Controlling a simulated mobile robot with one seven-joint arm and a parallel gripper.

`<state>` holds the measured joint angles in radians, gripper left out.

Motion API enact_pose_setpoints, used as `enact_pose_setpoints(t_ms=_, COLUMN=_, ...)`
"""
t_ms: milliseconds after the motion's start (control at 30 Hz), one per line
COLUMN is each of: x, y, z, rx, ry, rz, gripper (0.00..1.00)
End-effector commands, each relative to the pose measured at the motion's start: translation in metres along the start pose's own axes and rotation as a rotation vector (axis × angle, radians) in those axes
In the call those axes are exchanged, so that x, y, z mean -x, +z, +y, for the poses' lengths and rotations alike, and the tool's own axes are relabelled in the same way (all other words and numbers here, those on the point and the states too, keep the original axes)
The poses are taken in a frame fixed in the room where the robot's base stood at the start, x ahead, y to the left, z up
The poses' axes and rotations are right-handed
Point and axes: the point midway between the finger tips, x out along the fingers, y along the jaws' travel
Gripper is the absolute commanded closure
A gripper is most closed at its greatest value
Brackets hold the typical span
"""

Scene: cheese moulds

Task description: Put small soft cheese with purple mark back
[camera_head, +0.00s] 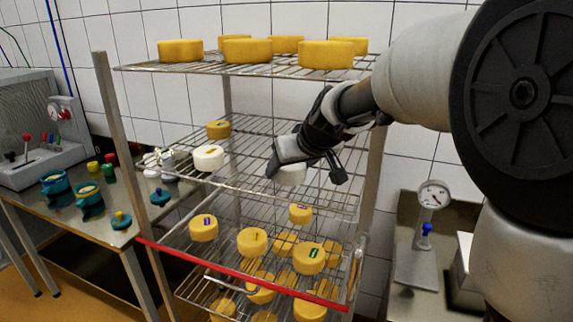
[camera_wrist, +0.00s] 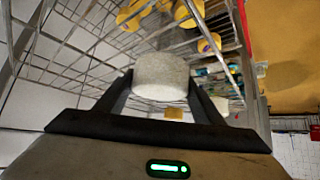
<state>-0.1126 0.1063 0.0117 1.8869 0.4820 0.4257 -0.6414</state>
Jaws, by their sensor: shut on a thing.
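My gripper (camera_head: 304,172) is at the middle shelf of the wire rack, shut on a small white cheese (camera_head: 290,175). In the wrist view the white cheese (camera_wrist: 162,76) sits between the two fingers, with a plain, pale grey-white side showing. No purple mark shows on it from either view. I cannot tell whether it touches the wires. Another white cheese (camera_head: 208,158) stands on the middle shelf (camera_head: 262,186) to the left, with a yellow cheese (camera_head: 218,129) bearing a small mark behind it.
Large yellow wheels (camera_head: 326,55) stand on the top shelf above my gripper. Several small yellow cheeses (camera_head: 252,241) with coloured marks fill the lower shelves behind a red front rail (camera_head: 240,274). A dial gauge stand (camera_head: 417,262) is at the right. The middle shelf has free wires around my gripper.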

Motion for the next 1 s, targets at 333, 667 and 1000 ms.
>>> enact_pose_setpoints(t_ms=333, x=-0.002, y=0.002, z=0.000, rx=0.000, ry=0.000, rz=0.000, gripper=0.31)
enact_pose_setpoints(t_ms=667, x=-0.002, y=0.002, z=0.000, rx=0.000, ry=0.000, rz=-0.001, gripper=0.19)
enact_pose_setpoints(t_ms=1000, x=0.037, y=-0.001, z=0.000, rx=0.000, ry=0.001, rz=0.003, gripper=0.19)
